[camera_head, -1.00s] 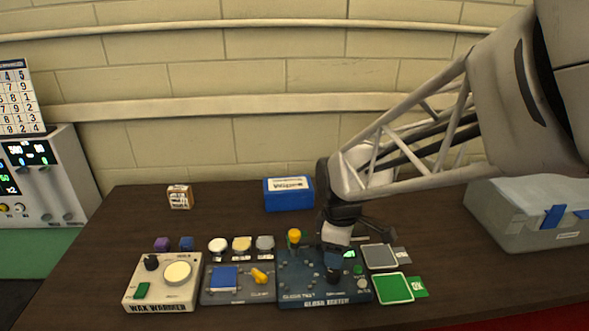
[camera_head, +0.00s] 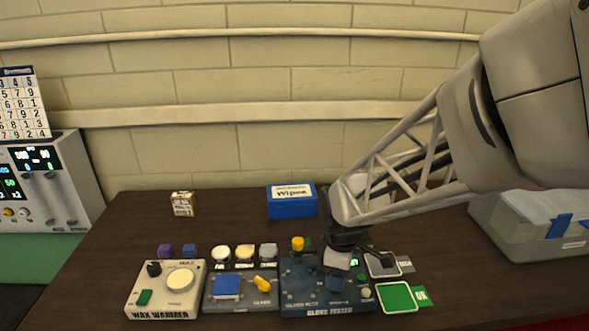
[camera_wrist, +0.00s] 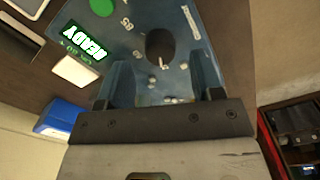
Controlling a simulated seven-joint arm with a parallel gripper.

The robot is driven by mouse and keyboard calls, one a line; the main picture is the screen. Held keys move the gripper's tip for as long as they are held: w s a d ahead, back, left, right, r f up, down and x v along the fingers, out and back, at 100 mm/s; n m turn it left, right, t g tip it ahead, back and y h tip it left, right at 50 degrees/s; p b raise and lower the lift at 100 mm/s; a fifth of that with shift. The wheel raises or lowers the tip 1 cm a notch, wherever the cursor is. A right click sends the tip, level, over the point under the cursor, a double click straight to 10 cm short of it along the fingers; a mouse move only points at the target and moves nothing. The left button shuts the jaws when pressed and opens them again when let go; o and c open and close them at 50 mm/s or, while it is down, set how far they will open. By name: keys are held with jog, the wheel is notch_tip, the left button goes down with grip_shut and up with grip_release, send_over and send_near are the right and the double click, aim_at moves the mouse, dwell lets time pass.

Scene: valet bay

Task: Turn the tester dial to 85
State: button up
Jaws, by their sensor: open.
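The blue gloss tester (camera_head: 300,298) stands at the front of the dark table, and its panel (camera_wrist: 190,15) fills much of the wrist view. Its dark round dial (camera_wrist: 160,44) shows in the wrist view, with a printed 85 (camera_wrist: 126,23) to its upper left. A lit display (camera_wrist: 87,40) reads READY. My gripper (camera_wrist: 160,72) is open, with one finger on each side of the dial's line. The dial appears between or just beyond the fingertips; contact cannot be told. In the head view my gripper (camera_head: 338,268) covers part of the tester's panel.
A wax warmer (camera_head: 165,300) and a grey unit with a blue pad (camera_head: 240,303) stand left of the tester. A yellow knob (camera_head: 297,244) stands behind it. Green and grey squares (camera_head: 397,297) lie to the right. A wipes box (camera_head: 291,203) stands behind.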

jog(key=shift+f, duration=1.6)
jog(key=c, duration=0.9)
